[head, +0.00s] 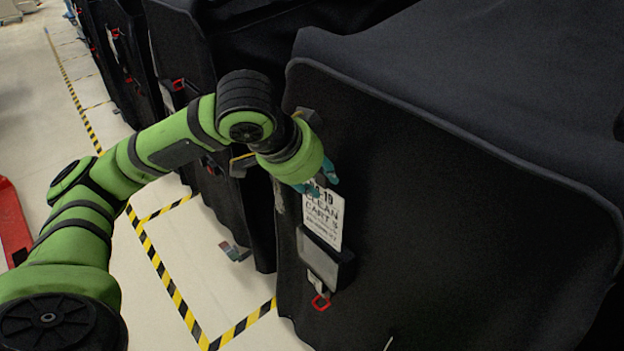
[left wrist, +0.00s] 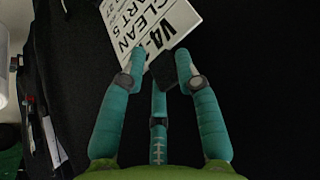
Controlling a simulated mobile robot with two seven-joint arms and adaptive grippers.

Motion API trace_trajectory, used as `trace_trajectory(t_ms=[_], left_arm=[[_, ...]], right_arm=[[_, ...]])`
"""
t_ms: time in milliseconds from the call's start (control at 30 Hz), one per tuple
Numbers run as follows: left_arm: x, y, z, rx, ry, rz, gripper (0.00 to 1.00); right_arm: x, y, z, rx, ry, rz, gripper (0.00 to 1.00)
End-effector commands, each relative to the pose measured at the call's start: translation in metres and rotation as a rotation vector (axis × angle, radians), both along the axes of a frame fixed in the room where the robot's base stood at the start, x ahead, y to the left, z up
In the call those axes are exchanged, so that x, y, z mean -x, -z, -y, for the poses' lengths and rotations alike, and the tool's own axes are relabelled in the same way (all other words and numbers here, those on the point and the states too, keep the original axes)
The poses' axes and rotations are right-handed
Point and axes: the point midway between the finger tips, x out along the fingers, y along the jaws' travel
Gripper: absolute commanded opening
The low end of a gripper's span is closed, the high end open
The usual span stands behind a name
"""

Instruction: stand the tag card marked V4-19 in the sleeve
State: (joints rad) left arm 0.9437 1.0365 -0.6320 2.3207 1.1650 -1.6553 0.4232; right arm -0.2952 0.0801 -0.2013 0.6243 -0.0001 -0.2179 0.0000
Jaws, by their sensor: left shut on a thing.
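The white tag card (head: 323,217) has black print; "-19", "CLEAN" and "CART" can be read in the head view. In the left wrist view the card (left wrist: 140,22) shows "V4-1" beside the fingertips. My left gripper (head: 318,182) is shut on the card's top end, and its fingers also show in the left wrist view (left wrist: 160,68). The card hangs roughly upright, slightly tilted, against the black cart cover. The sleeve (head: 318,264) is directly below, and the card's lower edge overlaps its top. I cannot tell whether that edge is inside. My right gripper is not in view.
The covered cart (head: 450,215) fills the right side. A red-framed tab (head: 320,302) hangs below the sleeve. More black covered carts (head: 175,50) stand behind my left arm. The floor at left is open, with yellow-black tape (head: 165,280) and a red object (head: 12,222).

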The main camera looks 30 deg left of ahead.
Motion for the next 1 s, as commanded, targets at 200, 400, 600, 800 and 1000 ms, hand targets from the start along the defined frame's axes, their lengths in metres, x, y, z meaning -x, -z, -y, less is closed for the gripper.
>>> trace_trajectory(t_ms=[200, 400, 600, 800, 1000], left_arm=[[0.0, 0.016, 0.0, 0.0, 0.0, 0.0, 0.0], [0.001, 0.028, 0.0, 0.0, 0.0, -0.001, 0.0], [0.001, 0.042, 0.0, 0.0, 0.0, -0.002, 0.0], [0.001, 0.056, 0.0, 0.0, 0.0, -0.001, 0.0], [0.001, 0.07, 0.0, 0.0, 0.0, -0.002, 0.0]], right_arm=[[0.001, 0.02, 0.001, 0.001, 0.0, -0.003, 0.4], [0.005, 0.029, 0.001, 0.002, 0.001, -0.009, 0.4], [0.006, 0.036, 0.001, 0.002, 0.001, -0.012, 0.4], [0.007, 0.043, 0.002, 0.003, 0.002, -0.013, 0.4], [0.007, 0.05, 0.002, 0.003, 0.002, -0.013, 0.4]])
